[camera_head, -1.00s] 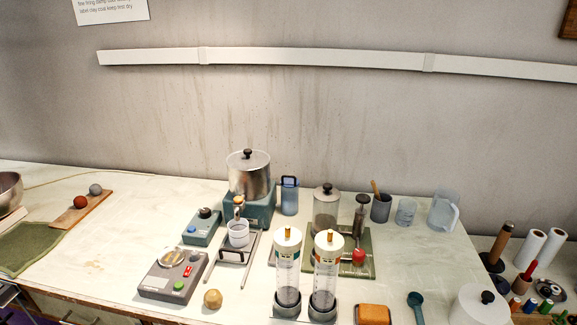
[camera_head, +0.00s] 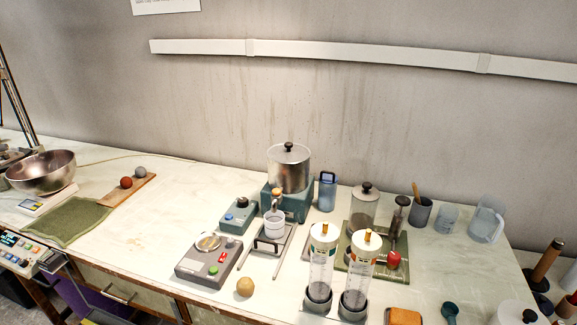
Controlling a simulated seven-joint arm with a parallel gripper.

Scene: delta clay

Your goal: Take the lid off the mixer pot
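A shiny steel pot (camera_head: 289,172), which looks like the mixer pot, stands upright on a teal base (camera_head: 297,207) near the back of the bench. Its flat, pale lid with a black knob (camera_head: 289,147) sits on top, closing the pot. A small white cup (camera_head: 274,224) stands in front of the base. My gripper is not in view.
A blue bottle (camera_head: 327,192) stands close to the right of the pot. A teal control box (camera_head: 239,215) is at the left front, and two clear cylinders (camera_head: 321,262) stand in front.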

